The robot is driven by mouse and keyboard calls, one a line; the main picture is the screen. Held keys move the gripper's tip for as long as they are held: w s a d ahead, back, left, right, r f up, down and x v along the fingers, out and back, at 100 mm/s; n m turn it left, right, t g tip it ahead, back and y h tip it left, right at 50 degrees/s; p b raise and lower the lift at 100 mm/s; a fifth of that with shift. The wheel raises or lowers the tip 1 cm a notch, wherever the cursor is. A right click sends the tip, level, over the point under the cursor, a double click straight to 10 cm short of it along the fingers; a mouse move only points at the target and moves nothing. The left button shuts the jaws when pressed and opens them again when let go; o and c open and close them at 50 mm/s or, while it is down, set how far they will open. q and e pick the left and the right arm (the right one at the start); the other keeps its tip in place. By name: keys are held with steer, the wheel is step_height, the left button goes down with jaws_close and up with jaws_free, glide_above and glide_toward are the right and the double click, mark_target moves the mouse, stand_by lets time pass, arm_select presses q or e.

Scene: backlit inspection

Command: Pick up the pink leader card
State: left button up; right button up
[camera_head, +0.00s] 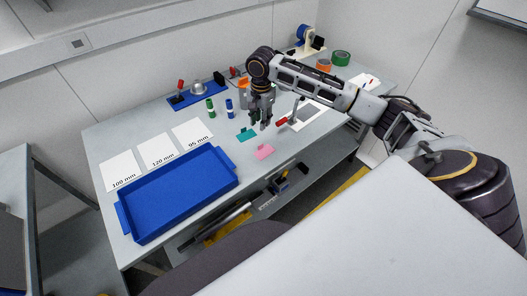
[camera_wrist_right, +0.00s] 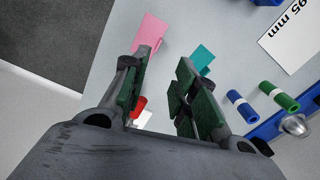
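The pink leader card (camera_head: 265,152) lies on the grey table near its front edge. It also shows in the right wrist view (camera_wrist_right: 151,31), partly behind one finger. A teal card (camera_head: 247,134) lies just behind it, and shows in the wrist view too (camera_wrist_right: 202,57). My right gripper (camera_head: 262,123) is above the table, beside the cards and apart from the pink card. In the wrist view its fingers (camera_wrist_right: 160,85) are spread with nothing between them. My left gripper is not in view.
A blue tray (camera_head: 128,226) stands at the table's left, with white labelled sheets (camera_head: 122,170) behind it. A red-handled tool (camera_head: 282,121) is right of the gripper. Bare table lies between tray and cards.

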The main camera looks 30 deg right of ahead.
steer(key=shift+s+d+m, duration=0.2)
steer(key=shift+s+m, duration=0.05)
steer(key=shift+m, duration=0.95)
steer(key=shift+f, duration=0.1)
glide_above(264, 150)
steer(key=shift+w+a+f, duration=0.1)
steer(key=shift+w+f, duration=0.05)
steer(key=shift+f, duration=1.25)
steer(key=shift+w+a+f, duration=0.1)
steer(key=shift+f, duration=1.3)
steer(key=shift+w+a+f, duration=0.1)
steer(key=shift+w+f, duration=0.05)
steer(key=shift+f, duration=1.25)
steer(key=shift+f, duration=0.1)
steer(key=shift+w+a+f, duration=0.1)
steer(key=shift+w+f, duration=0.05)
steer(key=shift+f, duration=1.1)
steer(key=shift+w+f, duration=0.1)
steer(key=shift+f, duration=1.15)
steer(key=shift+c, duration=0.2)
jaws_close()
